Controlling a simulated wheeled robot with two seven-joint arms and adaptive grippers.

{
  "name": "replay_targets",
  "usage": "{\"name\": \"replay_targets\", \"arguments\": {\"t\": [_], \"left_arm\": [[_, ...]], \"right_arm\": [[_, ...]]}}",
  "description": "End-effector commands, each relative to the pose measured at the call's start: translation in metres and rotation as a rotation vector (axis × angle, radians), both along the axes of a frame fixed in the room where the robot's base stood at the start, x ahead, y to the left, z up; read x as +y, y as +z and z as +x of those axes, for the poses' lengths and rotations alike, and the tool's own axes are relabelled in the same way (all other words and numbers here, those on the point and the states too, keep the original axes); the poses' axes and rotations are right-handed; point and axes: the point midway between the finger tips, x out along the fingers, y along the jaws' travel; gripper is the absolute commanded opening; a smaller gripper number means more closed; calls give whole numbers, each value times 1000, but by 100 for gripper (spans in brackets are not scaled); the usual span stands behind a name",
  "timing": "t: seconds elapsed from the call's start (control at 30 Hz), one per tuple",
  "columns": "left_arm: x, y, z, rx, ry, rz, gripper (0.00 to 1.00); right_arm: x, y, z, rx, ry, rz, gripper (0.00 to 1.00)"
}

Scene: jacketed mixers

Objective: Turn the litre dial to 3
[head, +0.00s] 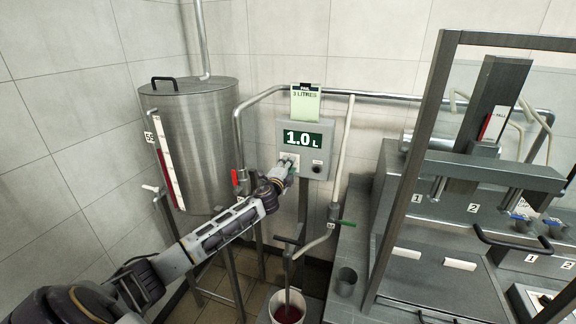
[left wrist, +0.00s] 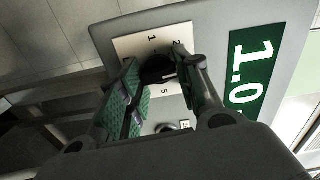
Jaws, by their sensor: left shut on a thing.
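The litre dial is a dark round knob (left wrist: 156,68) on a white plate (left wrist: 131,46) with printed numbers, of which 1, 2 and 5 show in the left wrist view. My left gripper (left wrist: 160,76) is shut on the knob, one finger on each side. In the head view the gripper (head: 285,169) covers the knob on the grey control box (head: 318,178). The green display (head: 302,139) above it reads 1.0 L. Where the dial's pointer sits is not clear. My right gripper is not in view.
A green sign (head: 305,102) reads PAIL 3 LITRES. A steel tank (head: 200,140) with a red level gauge stands left. A red-handled valve (head: 236,178) and green-handled valve (head: 347,223) flank the box. A pail (head: 288,308) with red content stands below. Grey machinery (head: 455,205) fills the right.

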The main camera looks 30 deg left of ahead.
Motion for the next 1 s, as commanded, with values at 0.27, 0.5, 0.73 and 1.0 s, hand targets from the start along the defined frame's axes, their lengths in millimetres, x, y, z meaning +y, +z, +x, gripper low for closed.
{"name": "replay_targets", "arguments": {"t": [0.27,0.5,0.73,1.0], "left_arm": [[-1,-1,0,21,-2,77,10],[-1,-2,0,23,-2,86,10],[-1,-2,0,22,-2,85,41],[-1,-1,0,21,-1,84,55]], "right_arm": [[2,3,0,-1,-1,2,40],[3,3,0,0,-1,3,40],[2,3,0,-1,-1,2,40],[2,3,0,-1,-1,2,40]]}}
